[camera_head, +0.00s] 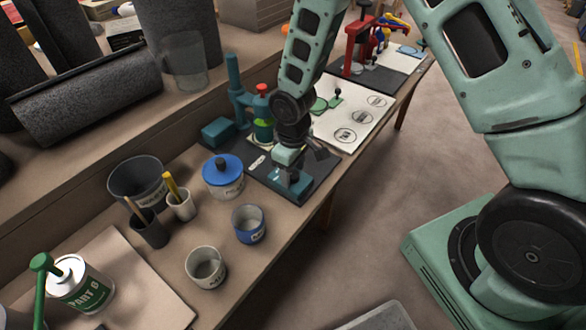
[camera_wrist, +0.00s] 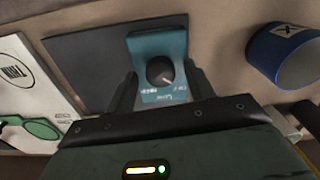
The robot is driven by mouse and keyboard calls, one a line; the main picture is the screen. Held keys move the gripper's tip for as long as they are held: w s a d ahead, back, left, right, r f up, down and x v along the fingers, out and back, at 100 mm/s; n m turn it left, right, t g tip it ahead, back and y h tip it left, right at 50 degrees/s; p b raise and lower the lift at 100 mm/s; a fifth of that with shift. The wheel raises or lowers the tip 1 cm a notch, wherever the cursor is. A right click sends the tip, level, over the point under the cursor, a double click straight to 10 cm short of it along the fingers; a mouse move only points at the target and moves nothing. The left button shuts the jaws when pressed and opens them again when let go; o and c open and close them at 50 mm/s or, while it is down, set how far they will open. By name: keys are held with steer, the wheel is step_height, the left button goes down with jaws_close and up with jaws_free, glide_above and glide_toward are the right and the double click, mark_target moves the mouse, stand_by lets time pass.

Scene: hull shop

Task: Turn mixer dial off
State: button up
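The mixer dial (camera_wrist: 160,71) is a dark round knob on a teal panel (camera_wrist: 150,46) in the wrist view. White lettering beside the dial is upside down and hard to read. A small pale mark on the knob points toward the lower right, on the lettering side. My gripper (camera_wrist: 162,76) is open, with one dark finger on each side of the panel and the dial between them. I see no contact with the dial. In the head view my gripper (camera_head: 305,160) is over the teal box (camera_head: 292,187) at the bench's front edge; the dial is hard to make out there.
A blue-lidded pot (camera_head: 222,178) and a blue cup (camera_head: 249,224) stand left of my gripper; the cup also shows in the wrist view (camera_wrist: 284,54). A teal stand (camera_head: 235,82) rises behind. A white board (camera_head: 352,112) lies to the right.

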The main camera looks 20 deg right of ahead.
mark_target(293, 173)
step_height(293, 173, up, 17)
steer(key=p, duration=0.2)
steer(key=shift+r, duration=0.2)
stand_by(0.5)
steer(key=s+a+r+p, duration=0.3)
steer(key=s+r, duration=0.5)
steer(key=s, duration=0.3)
steer(key=s+a+r+p, duration=0.3)
steer(key=s+r+p, duration=0.3)
steer(key=s, duration=0.6)
step_height(293, 173, up, 2)
steer(key=shift+s+r+y, duration=0.15)
steer(key=shift+y, duration=0.15)
